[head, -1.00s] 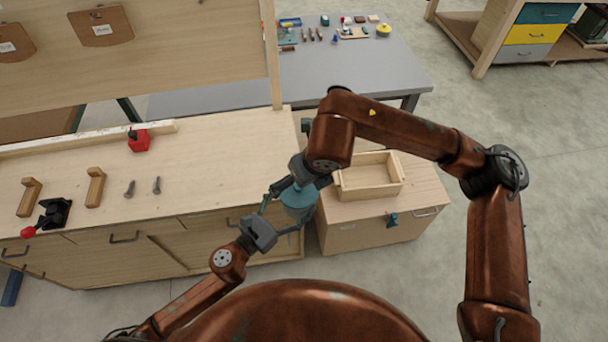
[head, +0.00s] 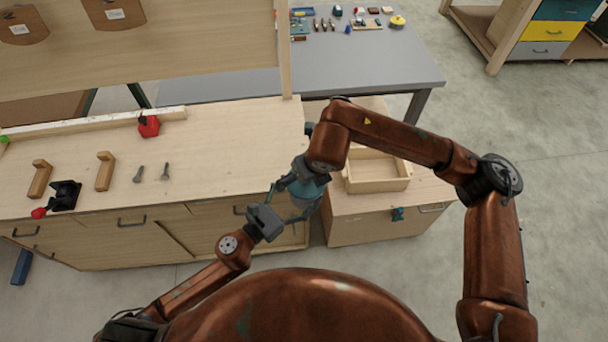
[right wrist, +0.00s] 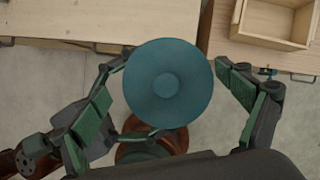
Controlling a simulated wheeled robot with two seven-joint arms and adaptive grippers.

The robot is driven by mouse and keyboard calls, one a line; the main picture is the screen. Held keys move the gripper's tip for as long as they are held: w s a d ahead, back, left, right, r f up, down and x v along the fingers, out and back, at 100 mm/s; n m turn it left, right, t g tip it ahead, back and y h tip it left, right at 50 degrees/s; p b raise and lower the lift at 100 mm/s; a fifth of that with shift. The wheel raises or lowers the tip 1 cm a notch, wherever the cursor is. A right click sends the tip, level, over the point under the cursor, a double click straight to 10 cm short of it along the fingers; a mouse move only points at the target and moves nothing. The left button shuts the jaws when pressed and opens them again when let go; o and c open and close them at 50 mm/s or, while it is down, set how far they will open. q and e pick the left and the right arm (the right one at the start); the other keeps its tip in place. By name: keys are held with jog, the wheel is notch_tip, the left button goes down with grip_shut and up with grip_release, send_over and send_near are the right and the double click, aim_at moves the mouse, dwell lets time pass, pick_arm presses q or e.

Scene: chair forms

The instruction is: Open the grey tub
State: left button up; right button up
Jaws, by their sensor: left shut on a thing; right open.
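The grey tub (head: 303,204) with its round teal lid (right wrist: 168,83) is held in the air, in front of the gap between the bench and the wooden cabinet. The lid sits on top and hides the tub's body in the right wrist view. My left gripper (head: 288,208) is shut on the tub's body from the left, below the lid. My right gripper (right wrist: 172,78) is open above the lid, with one finger on each side and visible gaps to the rim. In the head view its fingers are partly hidden by its own arm.
A shallow open wooden box (head: 378,172) stands on the cabinet (head: 375,222) right of the tub. The bench (head: 225,150) at left holds wooden handles, bolts, a black-and-red tool (head: 64,196) and a red item (head: 149,126). A grey table (head: 400,68) stands behind.

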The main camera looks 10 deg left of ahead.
jog(key=shift+d+f, duration=0.2)
jog(key=shift+f, duration=0.1)
grip_shut()
jog(key=shift+s, duration=0.1)
dwell(0.6)
jog(key=shift+s+a+r, duration=0.1)
jog(key=shift+a, duration=0.05)
jog(key=shift+s+a+r, duration=0.15)
jog(key=shift+r, duration=0.65)
jog(key=shift+w+r, duration=0.15)
jog(key=shift+w, duration=0.05)
jog(key=shift+r, duration=1)
